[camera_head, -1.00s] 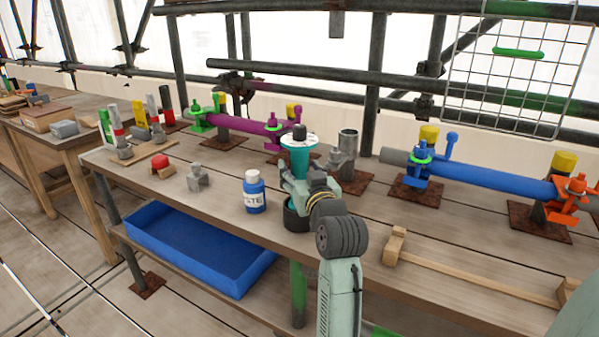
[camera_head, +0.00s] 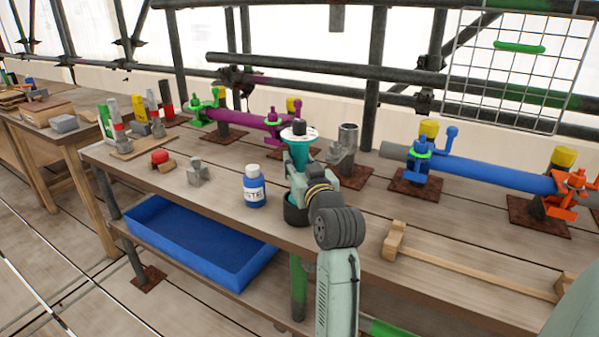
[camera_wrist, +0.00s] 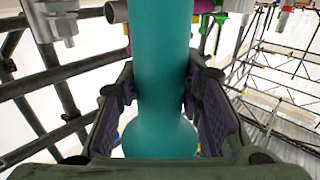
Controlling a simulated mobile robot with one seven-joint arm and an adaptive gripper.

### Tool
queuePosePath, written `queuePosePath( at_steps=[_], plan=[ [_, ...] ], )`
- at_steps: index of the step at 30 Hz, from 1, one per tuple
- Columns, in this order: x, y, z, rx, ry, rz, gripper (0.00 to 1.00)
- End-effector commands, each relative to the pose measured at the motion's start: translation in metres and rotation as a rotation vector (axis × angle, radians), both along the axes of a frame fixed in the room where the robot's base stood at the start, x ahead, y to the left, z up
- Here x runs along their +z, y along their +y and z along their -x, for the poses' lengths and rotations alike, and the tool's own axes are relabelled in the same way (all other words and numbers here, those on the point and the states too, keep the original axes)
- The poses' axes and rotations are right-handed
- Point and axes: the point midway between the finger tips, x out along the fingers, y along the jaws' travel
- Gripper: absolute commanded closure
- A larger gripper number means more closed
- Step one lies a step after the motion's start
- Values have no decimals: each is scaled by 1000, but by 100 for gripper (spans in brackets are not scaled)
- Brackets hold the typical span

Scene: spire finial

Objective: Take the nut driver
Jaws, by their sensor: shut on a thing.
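A teal tool (camera_head: 301,156), which I take to be the nut driver, stands upright at the middle of the bench. In the wrist view the teal shaft (camera_wrist: 163,70) runs between both jaws and swells out low in the picture. A black cup (camera_head: 294,212) is directly below my gripper, with some teal in its mouth. My gripper hides where the tool meets the cup.
A white and blue bottle (camera_head: 254,190) stands just left of the cup. A grey metal cylinder (camera_head: 347,140) stands close behind. Blue (camera_head: 490,176) and purple (camera_head: 240,117) clamped pipes line the back. A wooden rail (camera_head: 470,274) lies at front right.

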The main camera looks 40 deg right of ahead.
Motion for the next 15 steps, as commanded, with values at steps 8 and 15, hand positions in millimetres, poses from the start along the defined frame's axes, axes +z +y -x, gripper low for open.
queuePosePath(
  at_steps=[8,15],
  plan=[
    [0,0,0,0,0,0,100],
    [0,0,0,0,0,0,100]
  ],
)
